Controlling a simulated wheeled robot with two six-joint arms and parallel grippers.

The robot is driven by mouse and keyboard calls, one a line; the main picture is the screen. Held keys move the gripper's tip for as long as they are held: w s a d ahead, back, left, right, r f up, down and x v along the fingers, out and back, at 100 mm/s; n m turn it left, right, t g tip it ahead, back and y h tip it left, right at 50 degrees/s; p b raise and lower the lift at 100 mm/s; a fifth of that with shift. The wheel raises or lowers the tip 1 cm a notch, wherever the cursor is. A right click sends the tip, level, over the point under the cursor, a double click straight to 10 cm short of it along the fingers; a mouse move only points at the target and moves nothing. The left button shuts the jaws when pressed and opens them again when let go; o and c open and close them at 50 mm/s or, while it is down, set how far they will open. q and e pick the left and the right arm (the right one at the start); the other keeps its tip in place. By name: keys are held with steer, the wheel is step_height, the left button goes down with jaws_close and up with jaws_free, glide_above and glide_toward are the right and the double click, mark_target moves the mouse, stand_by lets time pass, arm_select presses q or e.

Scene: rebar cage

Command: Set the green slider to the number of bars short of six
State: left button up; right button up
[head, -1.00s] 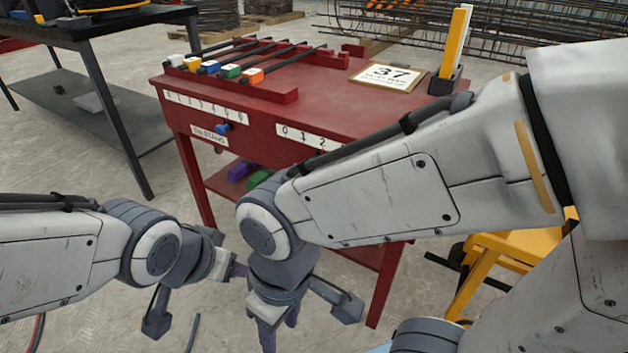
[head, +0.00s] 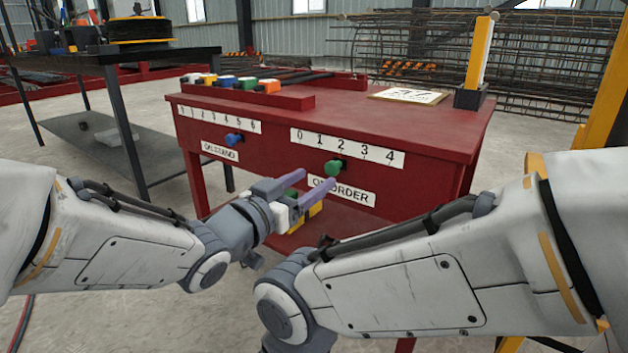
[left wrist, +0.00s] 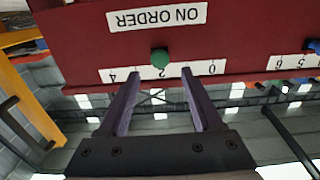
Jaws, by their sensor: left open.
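The green slider knob (head: 333,168) sticks out of the red table's front above the ON ORDER label (head: 342,191). It lies at the 2 on the 0–4 scale (head: 346,148); in the left wrist view, upside down, the knob (left wrist: 160,56) lines up with the 2. My left gripper (head: 318,177) is open and empty in front of it. Its purple fingers (left wrist: 160,73) are spread to either side of the knob's line, seemingly short of it. Bars with coloured ends, such as blue (head: 227,81) and orange (head: 268,86), lie on the table's rack. My right gripper is below the picture's edge.
A blue knob (head: 233,138) sits near 4 or 5 on the ON STAND scale (head: 219,119). A 37 card (head: 408,96) and a yellow-and-white upright piece (head: 481,52) are on the red table (head: 360,112). A dark bench (head: 160,52) stands left.

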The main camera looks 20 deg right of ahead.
mark_target(330, 169)
arm_select(q)
steer(key=b+x, duration=0.1)
steer(key=x, duration=0.4)
jaws_close()
stand_by(1.4)
